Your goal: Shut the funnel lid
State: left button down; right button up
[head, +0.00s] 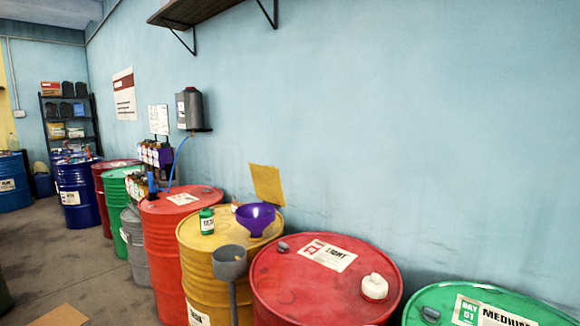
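A purple funnel (255,217) sits on top of a yellow drum (205,262) in the middle of the view. A flat yellow square panel (267,186), which looks like the funnel lid, stands raised and slightly tilted behind the funnel's rim. The funnel's mouth is uncovered. Where the panel joins the funnel is too small to make out. Neither of my grippers is in view.
A green-and-white bottle (206,221) stands left of the funnel on the yellow drum. A grey cup on a thin stem (230,264) is in front. Red drums (290,285) flank the yellow one. A green drum (450,300) is at right. Open floor (90,270) lies left.

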aim_at(266, 180)
jog(key=i+j+z, duration=0.15)
jog(key=z, duration=0.35)
jog(key=j+z, duration=0.45)
jog(key=i+j+z, duration=0.1)
jog(key=j+z, duration=0.2)
jog(key=z, duration=0.2)
